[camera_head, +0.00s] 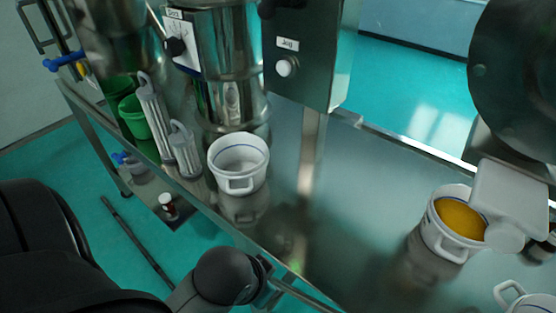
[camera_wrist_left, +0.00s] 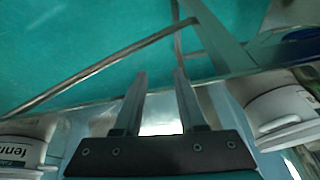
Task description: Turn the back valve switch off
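In the head view, a blue valve lever (camera_head: 64,61) with a yellow part beside it sits at the upper left, near the metal sieve machine (camera_head: 225,60). A second, smaller blue handle (camera_head: 121,158) shows lower, at the table's left edge. I cannot tell whether either is on or off. My left gripper (camera_head: 282,287) is near the table's front edge, partly hidden by its dark wrist and well away from both handles. In the left wrist view, its two fingers (camera_wrist_left: 160,75) are apart with nothing between them. My right gripper is not visible.
A white bucket (camera_head: 239,162), clear cylinders (camera_head: 155,115) and a green cup (camera_head: 135,115) stand on the metal table. A grey control box (camera_head: 310,50) rises behind. A bucket with yellow contents (camera_head: 452,226) is at right. The table's middle is clear.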

